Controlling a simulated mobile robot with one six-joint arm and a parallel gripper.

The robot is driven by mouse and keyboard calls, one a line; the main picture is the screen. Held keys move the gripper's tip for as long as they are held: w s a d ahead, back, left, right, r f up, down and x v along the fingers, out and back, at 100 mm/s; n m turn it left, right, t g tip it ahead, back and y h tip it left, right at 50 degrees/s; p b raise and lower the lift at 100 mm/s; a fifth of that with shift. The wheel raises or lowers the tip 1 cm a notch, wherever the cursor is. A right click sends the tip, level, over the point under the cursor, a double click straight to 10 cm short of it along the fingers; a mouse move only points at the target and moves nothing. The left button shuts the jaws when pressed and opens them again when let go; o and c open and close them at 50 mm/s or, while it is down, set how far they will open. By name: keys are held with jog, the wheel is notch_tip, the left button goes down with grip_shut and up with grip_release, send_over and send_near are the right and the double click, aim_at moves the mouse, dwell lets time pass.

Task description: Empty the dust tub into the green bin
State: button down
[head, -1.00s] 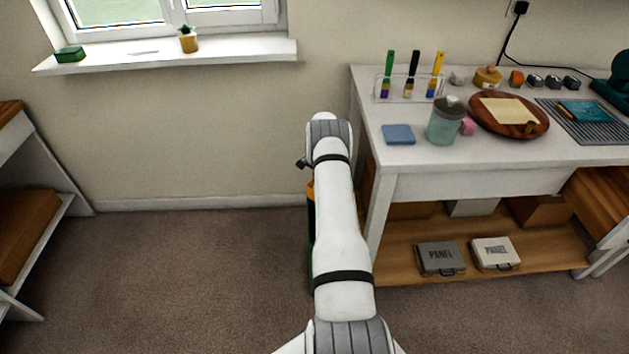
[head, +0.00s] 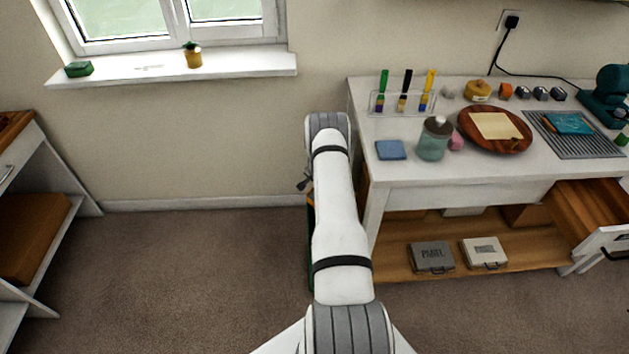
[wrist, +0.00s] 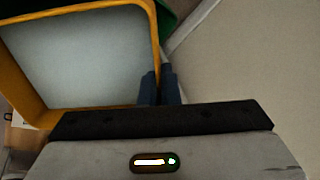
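The dust tub (wrist: 78,108) has an orange rim and wall and a pale grey inside in the wrist view. My gripper (wrist: 160,86) has its dark fingers closed on the tub's right wall. I cannot tell whether the grey inside is dust or bare floor. The green bin (wrist: 180,12) shows as a dark green piece behind the tub at the top of the wrist view.
A shelf unit (head: 70,185) is at the left; carpet between is clear.

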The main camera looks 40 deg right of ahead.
jog(key=shift+a+b, duration=0.15)
jog(key=shift+b, duration=0.65)
jog(key=shift+s+r+t+h+b, duration=0.2)
jog(key=shift+t+h+b, duration=0.1)
jog(key=shift+t+b, duration=0.25)
jog(key=b, duration=0.3)
jog(key=shift+w, duration=0.25)
jog(key=b, duration=0.7)
jog(key=shift+d+r+t, duration=0.2)
jog(key=shift+t, duration=0.05)
jog(key=b, duration=0.8)
jog(key=shift+s+a+t+h, duration=0.25)
jog(key=shift+s+t+h, duration=0.1)
jog(key=shift+t+h, duration=0.05)
jog(key=b, duration=0.7)
jog(key=shift+r+t+h, duration=0.3)
jog(key=shift+t, duration=0.1)
jog(key=b, duration=0.3)
jog(key=t+b, duration=0.1)
jog(key=b, duration=0.3)
jog(key=shift+s+a+r+h, duration=0.15)
jog(key=shift+s+a+h, duration=0.15)
jog(key=shift+s, duration=0.1)
